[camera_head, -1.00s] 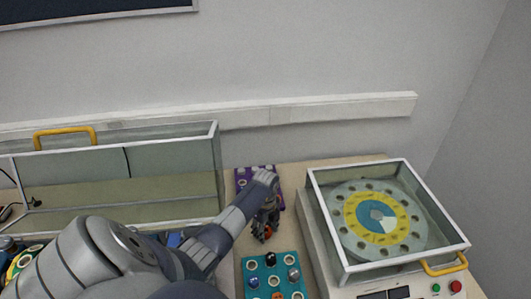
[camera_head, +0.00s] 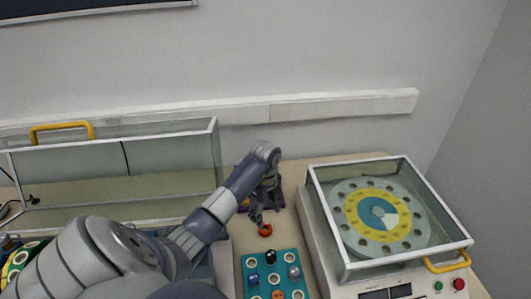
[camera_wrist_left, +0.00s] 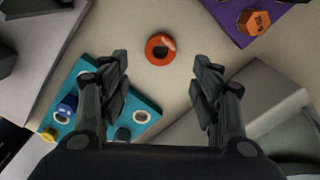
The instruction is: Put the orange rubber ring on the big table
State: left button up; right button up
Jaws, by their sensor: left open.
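The orange rubber ring (camera_head: 265,231) lies flat on the bare beige top of the big table (camera_head: 291,179), between the purple plate and the teal plate. In the left wrist view the ring (camera_wrist_left: 149,51) lies beyond the fingertips, apart from both fingers, with table around it. My left gripper (camera_head: 258,218) is just above the ring, open and empty. Its two spread fingers (camera_wrist_left: 162,64) show in the left wrist view. My right gripper is in neither view.
A teal plate (camera_head: 262,270) with holes and small parts stands in front of the ring. A purple plate (camera_head: 242,174) is behind, partly hidden by my arm. A glass-lidded machine with a round disc (camera_head: 360,196) stands right; a glass case (camera_head: 217,150) stands left.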

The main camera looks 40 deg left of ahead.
pick_arm(q)
jog(key=shift+r+b, duration=0.3)
jog(key=shift+r, duration=1.55)
jog(key=shift+f, duration=0.1)
